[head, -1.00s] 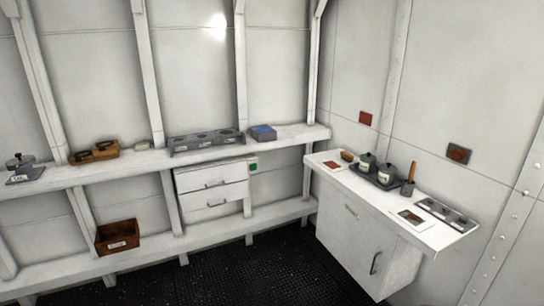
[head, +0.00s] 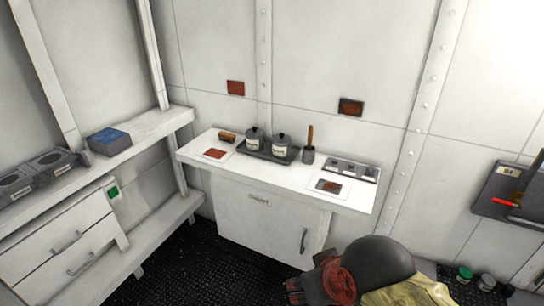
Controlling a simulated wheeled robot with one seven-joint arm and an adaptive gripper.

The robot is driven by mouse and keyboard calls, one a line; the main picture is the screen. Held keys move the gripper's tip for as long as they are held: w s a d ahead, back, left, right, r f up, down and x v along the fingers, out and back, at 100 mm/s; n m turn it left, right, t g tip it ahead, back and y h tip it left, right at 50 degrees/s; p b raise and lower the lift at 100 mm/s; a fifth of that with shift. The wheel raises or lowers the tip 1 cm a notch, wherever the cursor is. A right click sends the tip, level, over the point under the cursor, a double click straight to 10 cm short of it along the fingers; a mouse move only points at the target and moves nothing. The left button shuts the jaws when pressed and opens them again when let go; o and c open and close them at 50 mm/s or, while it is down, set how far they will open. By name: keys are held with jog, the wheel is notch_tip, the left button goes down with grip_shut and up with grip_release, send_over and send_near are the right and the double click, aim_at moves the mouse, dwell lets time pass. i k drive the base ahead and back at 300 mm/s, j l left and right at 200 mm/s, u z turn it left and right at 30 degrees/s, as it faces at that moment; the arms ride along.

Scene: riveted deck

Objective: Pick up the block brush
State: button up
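A small brown block (head: 228,137), seemingly the block brush, lies at the back left of the white counter (head: 338,200), behind a white sheet with a red patch (head: 216,153). It is small in the head view, and its bristles cannot be made out. My arm enters at the bottom edge. What seems to be my gripper (head: 296,290) is a dark shape there, well in front of the counter and apart from the brush. Its fingers are partly cut off and their opening does not show.
A dark tray (head: 267,154) with two lidded pots stands right of the block. Further right are a holder with a wooden handle (head: 309,146), a grey panel (head: 352,169) and another patch card (head: 330,187). A blue box (head: 109,141) sits on the left shelf.

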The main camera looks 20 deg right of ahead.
aim_at(223, 137)
jog(key=i+u, duration=0.25)
jog(key=i, duration=2.4)
jog(key=l, duration=0.1)
